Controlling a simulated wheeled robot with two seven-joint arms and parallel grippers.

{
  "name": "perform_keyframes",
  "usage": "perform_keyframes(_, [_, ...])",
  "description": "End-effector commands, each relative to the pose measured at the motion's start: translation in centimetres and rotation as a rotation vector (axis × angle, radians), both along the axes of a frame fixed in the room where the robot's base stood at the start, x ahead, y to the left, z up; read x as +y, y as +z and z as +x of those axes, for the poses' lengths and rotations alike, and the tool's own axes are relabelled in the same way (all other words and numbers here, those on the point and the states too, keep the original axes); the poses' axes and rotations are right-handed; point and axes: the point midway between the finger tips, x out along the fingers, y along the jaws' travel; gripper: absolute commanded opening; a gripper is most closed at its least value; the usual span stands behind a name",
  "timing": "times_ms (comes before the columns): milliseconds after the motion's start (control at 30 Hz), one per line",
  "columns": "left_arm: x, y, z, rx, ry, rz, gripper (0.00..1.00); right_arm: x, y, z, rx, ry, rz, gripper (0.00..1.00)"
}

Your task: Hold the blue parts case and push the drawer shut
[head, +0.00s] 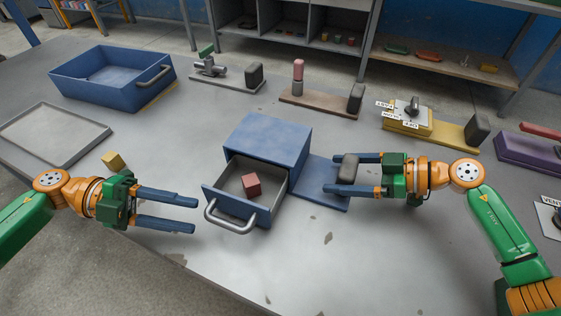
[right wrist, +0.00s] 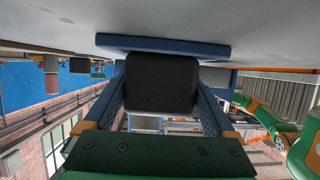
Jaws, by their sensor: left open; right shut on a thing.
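The blue parts case (head: 268,138) stands on the table at the middle in the head view. Its drawer (head: 222,192) is pulled out toward the front, with a grey handle (head: 231,221) and a red-brown block (head: 251,185) inside. A blue base plate (head: 322,196) reaches right from the case and bears a dark grip block (head: 348,168). My right gripper (head: 352,174) is shut on this dark block; the block also shows between the fingers in the right wrist view (right wrist: 161,82). My left gripper (head: 195,213) is open and empty, just left of the drawer handle and apart from it.
A small yellow block (head: 113,161) and a grey tray (head: 52,135) lie at the left. A blue bin (head: 110,82) stands behind them. Fixtures with a valve (head: 210,67), a pink-topped post (head: 298,75) and a yellow switch box (head: 407,117) line the back. The front table is clear.

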Motion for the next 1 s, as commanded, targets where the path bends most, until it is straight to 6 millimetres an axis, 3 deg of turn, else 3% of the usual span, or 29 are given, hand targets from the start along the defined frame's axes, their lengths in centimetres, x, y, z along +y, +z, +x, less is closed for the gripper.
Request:
perform_keyframes(367, [0.1,0.1,0.0,-0.003,-0.002,-0.001,0.47,0.0,0.0,0.0,0.001,-0.001,0.000,0.01])
perform_keyframes(667, [3.3,1.0,-0.4,-0.002,-0.002,-0.002,0.47,0.0,0.0,0.0,0.001,-0.001,0.000,0.01])
perform_keyframes(767, [1.9,0.6,-0.5,0.002,-0.005,0.000,0.47,0.0,0.0,0.0,0.001,-0.001,0.000,0.01])
perform_keyframes(1000, [-4.4,-0.7,-0.4,-0.001,-0.005,-0.003,0.47,0.0,0.0,0.0,0.000,-0.001,0.000,0.01])
